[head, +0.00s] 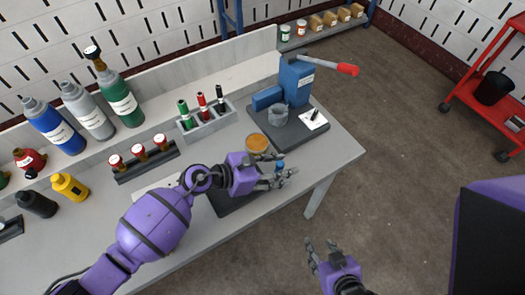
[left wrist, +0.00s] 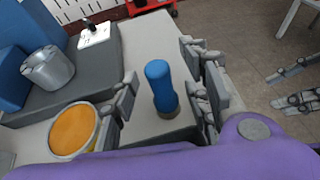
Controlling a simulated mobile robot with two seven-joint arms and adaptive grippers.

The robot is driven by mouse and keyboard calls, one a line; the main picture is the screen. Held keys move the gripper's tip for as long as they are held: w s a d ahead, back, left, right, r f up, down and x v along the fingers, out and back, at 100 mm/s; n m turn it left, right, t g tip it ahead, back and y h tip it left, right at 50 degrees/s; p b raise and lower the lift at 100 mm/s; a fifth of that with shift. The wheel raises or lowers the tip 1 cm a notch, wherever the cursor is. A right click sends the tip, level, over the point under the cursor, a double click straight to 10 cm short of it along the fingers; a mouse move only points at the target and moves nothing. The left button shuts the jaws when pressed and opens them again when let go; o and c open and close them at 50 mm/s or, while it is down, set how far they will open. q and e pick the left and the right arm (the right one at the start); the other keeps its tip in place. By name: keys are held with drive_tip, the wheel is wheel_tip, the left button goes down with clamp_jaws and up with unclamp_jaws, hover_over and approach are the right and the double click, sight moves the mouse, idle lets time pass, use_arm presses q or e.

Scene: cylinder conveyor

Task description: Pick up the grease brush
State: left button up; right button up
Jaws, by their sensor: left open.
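The grease brush appears to be the upright blue-handled piece (left wrist: 159,85) with a darker base, in the left wrist view. In the head view only a little blue (head: 280,165) shows between the fingers. My left gripper (head: 277,170) is open at the bench's front edge; in the left wrist view its fingers (left wrist: 165,97) stand on either side of the blue handle, with gaps visible. A round tub of orange grease (head: 258,144) sits just beside the fingers. My right gripper (head: 321,258) is open and empty, low over the floor in front of the bench.
Behind the tub, a dark plate (head: 262,118) carries a blue press (head: 296,80) with a red-tipped lever and a grey metal cup (head: 279,115). A grey rack (head: 208,119) of colored tubes stands left of it. Bottles fill the left of the bench.

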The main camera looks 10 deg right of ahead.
sight(280, 163)
use_arm(q)
drive_tip(key=shift+c, duration=0.3)
clamp_jaws()
drive_tip(key=shift+r, duration=0.45)
wheel_tip(280, 163, up, 2)
drive_tip(key=shift+w+r+p, duration=0.1)
drive_tip(key=shift+r+p, duration=0.15)
drive_tip(key=shift+p, duration=0.2)
drive_tip(key=s+a+r, duration=0.9)
drive_tip(key=a, duration=0.1)
drive_tip(key=shift+s+a+r, duration=0.2)
drive_tip(key=shift+a+r, duration=0.1)
drive_tip(key=shift+r, duration=0.05)
